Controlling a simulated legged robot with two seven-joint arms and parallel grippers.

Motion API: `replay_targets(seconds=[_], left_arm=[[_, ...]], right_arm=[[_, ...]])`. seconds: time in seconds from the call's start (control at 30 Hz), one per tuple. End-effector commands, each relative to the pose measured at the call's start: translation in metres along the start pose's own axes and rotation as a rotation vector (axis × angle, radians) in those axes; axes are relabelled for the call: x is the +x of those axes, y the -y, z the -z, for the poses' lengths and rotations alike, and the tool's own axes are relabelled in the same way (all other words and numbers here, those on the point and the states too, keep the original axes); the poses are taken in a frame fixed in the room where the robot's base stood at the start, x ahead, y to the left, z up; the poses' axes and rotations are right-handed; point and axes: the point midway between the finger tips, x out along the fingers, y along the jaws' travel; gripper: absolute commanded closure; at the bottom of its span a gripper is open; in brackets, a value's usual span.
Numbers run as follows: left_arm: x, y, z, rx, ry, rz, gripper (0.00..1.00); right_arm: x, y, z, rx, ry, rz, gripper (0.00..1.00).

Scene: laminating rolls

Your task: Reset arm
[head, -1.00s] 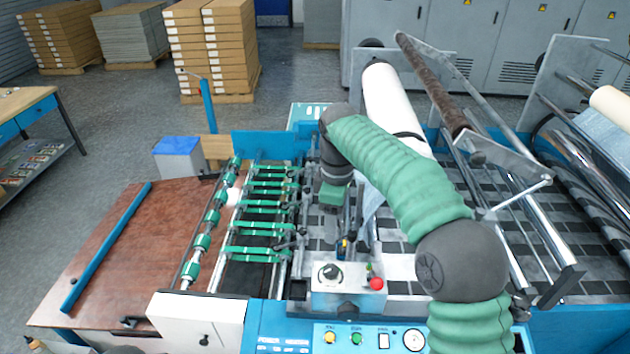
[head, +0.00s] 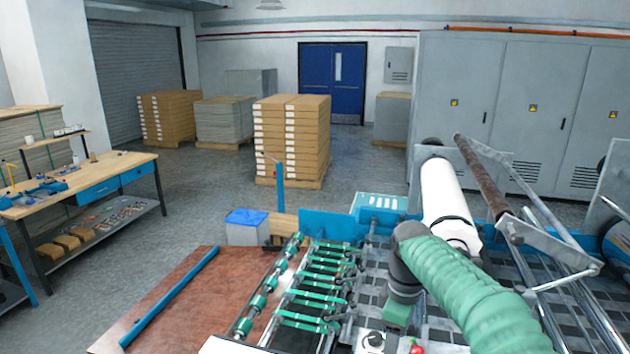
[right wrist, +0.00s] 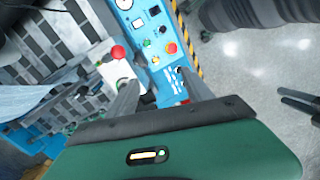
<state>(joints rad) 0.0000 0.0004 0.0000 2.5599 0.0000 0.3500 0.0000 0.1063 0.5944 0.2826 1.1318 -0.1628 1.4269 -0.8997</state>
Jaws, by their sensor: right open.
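My right arm, in a green sleeve (head: 465,285), reaches in from the lower right of the head view over the laminating machine. Its wrist bends down just right of the green feed belts (head: 315,300); its fingertips are not clear there. In the right wrist view my right gripper (right wrist: 157,80) has its two fingers apart with nothing between them. Beyond them are the blue control panel (right wrist: 152,35) and a white box with a red button (right wrist: 118,53). I cannot tell how far the fingers are from these.
A white roll (head: 445,200) and metal bars stand close beside my right arm. A brown board (head: 165,300) lies left of the belts. A workbench (head: 85,185) stands at the left. Stacked cartons (head: 290,140) are behind. Grey floor is open between them.

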Motion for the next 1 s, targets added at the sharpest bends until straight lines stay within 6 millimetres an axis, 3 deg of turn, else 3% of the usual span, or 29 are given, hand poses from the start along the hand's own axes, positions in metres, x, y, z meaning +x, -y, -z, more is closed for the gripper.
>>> replay_targets(seconds=[0.27, 0.53, 0.67, 0.8, 0.9, 1.0], left_arm=[[0.019, 0.000, -0.004, 0.000, 0.000, 0.000, 0.64], [0.047, 0.000, -0.011, 0.000, 0.000, 0.000, 0.64], [0.069, 0.000, -0.016, 0.000, 0.000, 0.000, 0.64], [0.093, 0.000, -0.022, 0.000, 0.000, 0.000, 0.64], [0.102, 0.000, -0.024, 0.000, 0.000, 0.000, 0.64], [0.103, 0.000, -0.024, 0.000, 0.000, 0.000, 0.64]], right_arm=[[0.042, 0.018, -0.006, 0.124, -0.010, -0.031, 0.40], [0.108, 0.054, -0.032, 0.357, -0.044, -0.073, 0.40], [0.159, 0.087, -0.059, 0.548, -0.081, -0.093, 0.40], [0.221, 0.138, -0.102, 0.821, -0.144, -0.110, 0.40], [0.246, 0.165, -0.124, 0.965, -0.183, -0.114, 0.40], [0.256, 0.179, -0.134, 1.036, -0.202, -0.115, 0.40]])
